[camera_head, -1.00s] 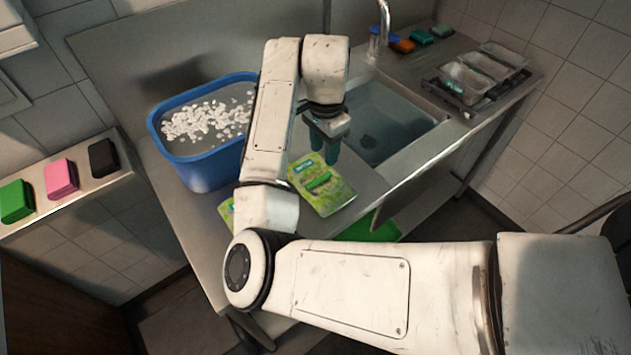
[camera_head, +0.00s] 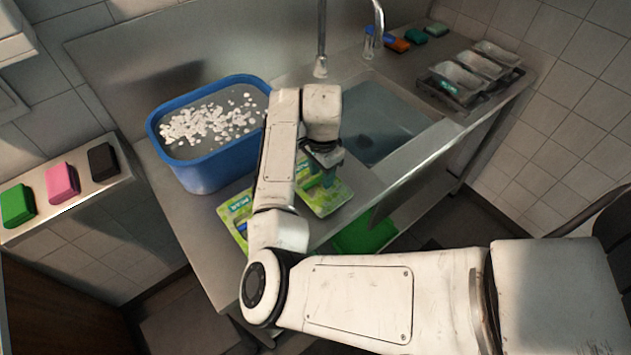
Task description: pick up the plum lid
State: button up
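I cannot make out any plum-coloured lid in this view. My gripper (camera_head: 326,178) has teal-green fingers and points down, low over a green packet (camera_head: 338,198) on the steel counter. The small dark green item seen on that packet earlier is now hidden or blends in with my fingers. Whether the fingers are apart, or touch that item, cannot be told. A second green-yellow packet (camera_head: 232,208) lies to the left, partly hidden behind my arm.
A blue tub (camera_head: 205,178) with floating white pieces stands left of my arm. The sink (camera_head: 385,125) lies behind right. Metal trays (camera_head: 462,80) stand at the far right. Green (camera_head: 17,205), pink (camera_head: 62,182) and black (camera_head: 102,161) blocks sit on the left ledge.

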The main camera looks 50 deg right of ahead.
grip_shut()
jog(key=shift+r, duration=0.1)
dwell(0.4)
jog(key=shift+r+b, duration=0.3)
jog(key=shift+r, duration=0.2)
jog(key=s+a+r, duration=0.2)
jog(key=s+r, duration=1)
jog(key=s, duration=0.2)
jog(key=shift+b, duration=0.3)
jog(key=shift+w, duration=0.1)
